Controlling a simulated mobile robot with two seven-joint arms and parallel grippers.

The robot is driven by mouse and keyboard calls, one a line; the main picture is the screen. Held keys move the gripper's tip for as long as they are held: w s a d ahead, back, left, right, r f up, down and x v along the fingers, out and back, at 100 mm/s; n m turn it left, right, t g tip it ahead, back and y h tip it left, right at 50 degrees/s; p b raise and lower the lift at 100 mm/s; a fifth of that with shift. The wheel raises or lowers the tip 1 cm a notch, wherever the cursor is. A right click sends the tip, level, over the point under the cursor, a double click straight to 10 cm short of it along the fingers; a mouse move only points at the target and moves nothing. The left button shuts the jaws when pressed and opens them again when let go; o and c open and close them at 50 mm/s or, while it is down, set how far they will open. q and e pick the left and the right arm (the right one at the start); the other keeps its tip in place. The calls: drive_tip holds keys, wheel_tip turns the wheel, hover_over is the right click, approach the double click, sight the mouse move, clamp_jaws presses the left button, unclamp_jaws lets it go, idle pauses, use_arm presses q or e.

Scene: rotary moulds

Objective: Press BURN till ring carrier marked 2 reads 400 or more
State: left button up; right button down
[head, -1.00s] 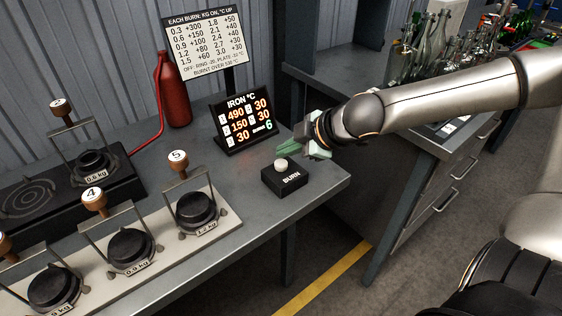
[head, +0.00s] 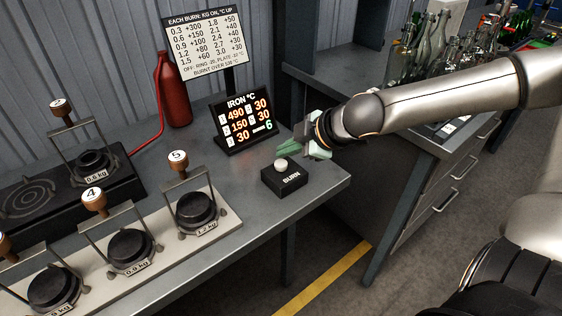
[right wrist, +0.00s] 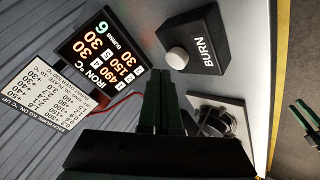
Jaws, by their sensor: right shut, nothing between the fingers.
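The BURN button box (head: 284,180) is black with a pale round button (head: 281,164), near the front right bench corner. It also shows in the right wrist view (right wrist: 200,48). My right gripper (head: 284,148) is shut and empty, just behind and above the button, apart from it.
A burn chart (head: 207,45) stands behind the display. A red gas bottle (head: 173,92) with a hose stands at the wall. More carriers, including those marked 4 (head: 130,247) and 5 (head: 195,210), stand on a pale plate (head: 225,222). Glass bottles (head: 437,45) stand at the right.

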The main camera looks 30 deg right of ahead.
sight(286, 165)
drive_tip(key=shift+f, duration=0.15)
drive_tip(key=shift+f+b, duration=0.3)
drive_tip(key=shift+b, duration=0.1)
drive_tip(key=shift+f+b, duration=0.45)
idle(0.7)
idle(0.3)
drive_tip(key=shift+r+p, duration=0.85)
drive_tip(key=shift+p, duration=0.05)
drive_tip(key=shift+r, duration=0.15)
wheel_tip(286, 165, up, 5)
drive_tip(key=p, duration=0.5)
